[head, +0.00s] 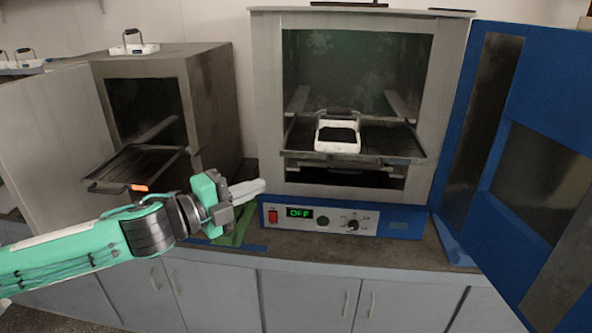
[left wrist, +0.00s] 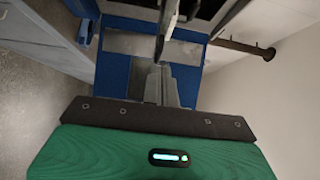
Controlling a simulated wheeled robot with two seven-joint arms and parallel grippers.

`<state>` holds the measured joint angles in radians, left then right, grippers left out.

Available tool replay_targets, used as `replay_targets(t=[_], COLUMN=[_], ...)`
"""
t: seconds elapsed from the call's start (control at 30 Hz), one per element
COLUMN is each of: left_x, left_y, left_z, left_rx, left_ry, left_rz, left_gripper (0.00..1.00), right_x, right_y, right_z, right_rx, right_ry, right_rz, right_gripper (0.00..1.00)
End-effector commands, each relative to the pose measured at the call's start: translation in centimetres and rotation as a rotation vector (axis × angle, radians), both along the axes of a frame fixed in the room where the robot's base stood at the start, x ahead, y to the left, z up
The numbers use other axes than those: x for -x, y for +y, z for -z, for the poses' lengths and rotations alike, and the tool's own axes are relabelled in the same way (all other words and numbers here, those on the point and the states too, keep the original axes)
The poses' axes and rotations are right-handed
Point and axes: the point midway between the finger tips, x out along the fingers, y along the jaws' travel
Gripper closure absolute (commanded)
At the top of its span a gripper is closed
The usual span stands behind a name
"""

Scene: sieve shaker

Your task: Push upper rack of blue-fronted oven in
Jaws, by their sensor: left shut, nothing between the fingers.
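The blue-fronted oven (head: 260,90) stands on the counter with its blue door (head: 540,150) swung wide open to the right. Its upper rack (head: 395,148) sticks out past the front of the opening. A white tray (head: 338,146) with dark contents and a handle sits on this rack. My left gripper (head: 260,186) is shut and empty, in front of the oven's lower left corner, to the left of and below the rack. In the left wrist view its closed fingers (left wrist: 167,40) point toward blue and grey surfaces. My right gripper is not in view.
A second grey oven (head: 215,100) stands at left with its door (head: 50,140) open and a rack (head: 135,168) pulled out. A control panel (head: 325,217) reading OFF lies below the blue-fronted oven's opening. The space before the upper rack is clear.

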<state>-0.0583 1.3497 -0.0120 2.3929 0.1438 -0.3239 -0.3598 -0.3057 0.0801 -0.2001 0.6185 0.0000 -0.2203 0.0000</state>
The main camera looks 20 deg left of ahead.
Motion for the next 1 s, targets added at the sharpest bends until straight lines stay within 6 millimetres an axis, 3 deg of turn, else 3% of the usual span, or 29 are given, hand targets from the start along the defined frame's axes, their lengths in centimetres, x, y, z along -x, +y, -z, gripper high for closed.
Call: replay_targets(t=[0.33, 0.63, 1.0], left_x=[-0.7, -2.1, -5.4], left_y=[-0.5, -1.4, -3.2], left_z=[-0.5, -0.5, -0.7], left_rx=[0.0, -0.002, 0.002], left_ry=[-0.006, -0.005, -0.005], left_rz=[0.0, 0.005, 0.003], left_gripper=[1.0, 1.0, 1.0], right_x=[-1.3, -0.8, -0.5], right_y=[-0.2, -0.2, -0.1], right_z=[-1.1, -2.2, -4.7], right_rx=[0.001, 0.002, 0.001], right_ry=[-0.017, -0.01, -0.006], right_rz=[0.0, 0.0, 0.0], right_gripper=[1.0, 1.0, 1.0])
